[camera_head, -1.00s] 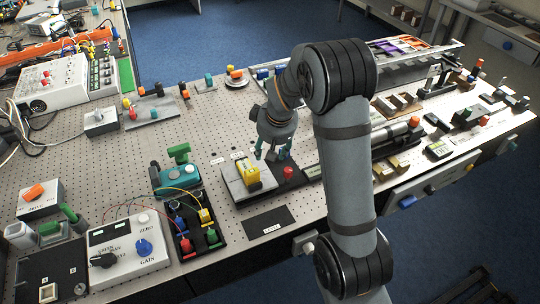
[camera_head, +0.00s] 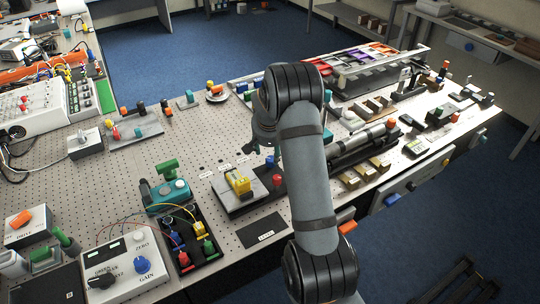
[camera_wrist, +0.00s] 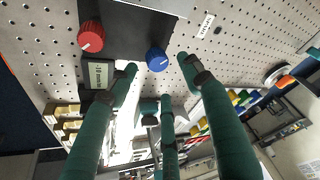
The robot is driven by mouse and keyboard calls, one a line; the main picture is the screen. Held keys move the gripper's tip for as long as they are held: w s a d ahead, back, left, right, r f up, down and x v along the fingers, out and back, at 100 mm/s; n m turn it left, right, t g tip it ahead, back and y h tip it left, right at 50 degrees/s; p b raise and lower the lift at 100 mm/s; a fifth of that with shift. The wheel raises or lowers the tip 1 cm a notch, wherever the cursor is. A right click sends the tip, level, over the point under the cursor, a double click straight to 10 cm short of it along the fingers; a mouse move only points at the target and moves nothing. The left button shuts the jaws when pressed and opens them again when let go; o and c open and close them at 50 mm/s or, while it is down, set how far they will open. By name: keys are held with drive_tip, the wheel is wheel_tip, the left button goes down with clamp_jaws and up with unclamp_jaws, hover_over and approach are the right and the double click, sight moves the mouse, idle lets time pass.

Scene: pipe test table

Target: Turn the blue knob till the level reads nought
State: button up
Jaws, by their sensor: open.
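A blue knob (camera_wrist: 157,59) with a white pointer mark stands on a dark panel in the wrist view, beside a red knob (camera_wrist: 90,36). A small display (camera_wrist: 98,75) sits near the red knob; its reading is too small to read surely. My gripper (camera_wrist: 158,66) is open, with its green fingers spread on either side of the blue knob; I cannot tell whether they touch it. In the head view, the red knob (camera_head: 277,180) shows, with the blue knob (camera_head: 270,161) just behind it under my gripper. My arm hides the display there.
Another blue knob (camera_head: 142,264), marked GAIN, is on a white box at the front left. A yellow device (camera_head: 240,181) on a grey plate stands left of the red knob. A teal device (camera_head: 168,192) is further left. Metal cylinders lie right of my arm.

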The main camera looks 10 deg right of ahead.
sight(271, 158)
drive_tip(key=x, duration=0.1)
drive_tip(key=p+x, duration=0.1)
drive_tip(key=x, duration=0.2)
drive_tip(key=shift+w+d+f, duration=0.1)
drive_tip(key=shift+d, duration=0.25)
drive_tip(key=shift+p+x, duration=0.35)
drive_tip(key=shift+x, duration=0.6)
drive_tip(key=shift+a, duration=0.1)
drive_tip(key=shift+c, duration=1.1)
